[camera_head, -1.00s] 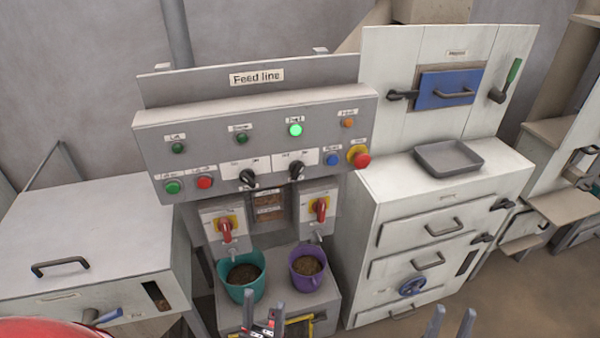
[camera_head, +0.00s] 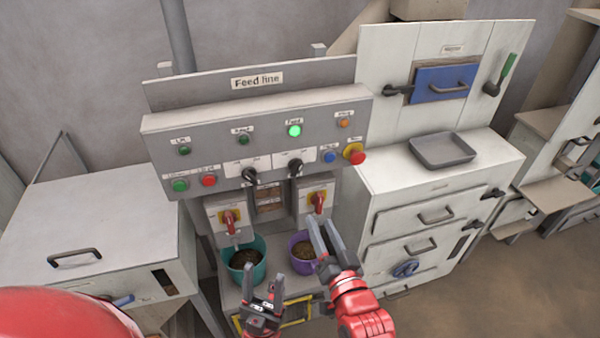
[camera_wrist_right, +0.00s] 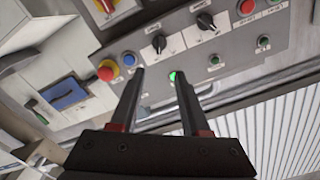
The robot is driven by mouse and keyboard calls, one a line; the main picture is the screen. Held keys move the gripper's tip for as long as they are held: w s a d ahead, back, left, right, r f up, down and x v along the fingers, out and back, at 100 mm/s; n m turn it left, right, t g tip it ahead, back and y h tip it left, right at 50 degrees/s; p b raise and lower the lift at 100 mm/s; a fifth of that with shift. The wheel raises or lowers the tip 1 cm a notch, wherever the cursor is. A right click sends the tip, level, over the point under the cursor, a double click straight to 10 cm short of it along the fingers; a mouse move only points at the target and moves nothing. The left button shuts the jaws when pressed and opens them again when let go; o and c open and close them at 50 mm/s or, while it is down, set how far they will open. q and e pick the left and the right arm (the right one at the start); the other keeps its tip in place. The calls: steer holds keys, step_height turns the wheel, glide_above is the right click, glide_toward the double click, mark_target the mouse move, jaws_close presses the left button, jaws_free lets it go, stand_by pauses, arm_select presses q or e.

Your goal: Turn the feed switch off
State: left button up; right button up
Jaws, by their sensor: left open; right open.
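The grey feed line panel (camera_head: 222,158) carries two black rotary switches, a left one (camera_head: 250,175) and a right one (camera_head: 295,167). Their small labels are too blurred to read, so I cannot tell which is the feed switch. A green lamp (camera_head: 294,131) above the right switch is lit. In the right wrist view, upside down, the right switch (camera_wrist_right: 158,43) and the lit lamp (camera_wrist_right: 174,77) show beyond the fingertips. My right gripper (camera_head: 322,223) is open and empty, below the panel and apart from it. My left gripper (camera_head: 263,288) is open and empty, lower down.
A red emergency button (camera_head: 357,157) and a blue button (camera_head: 330,156) sit right of the switches. A white cabinet (camera_head: 385,200) stands at right.

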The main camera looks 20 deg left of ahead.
mark_target(298, 171)
steer(key=p+x, duration=0.6)
steer(key=x, duration=0.9)
steer(key=shift+w+a, duration=0.6)
steer(key=shift+w, duration=0.2)
jaws_close()
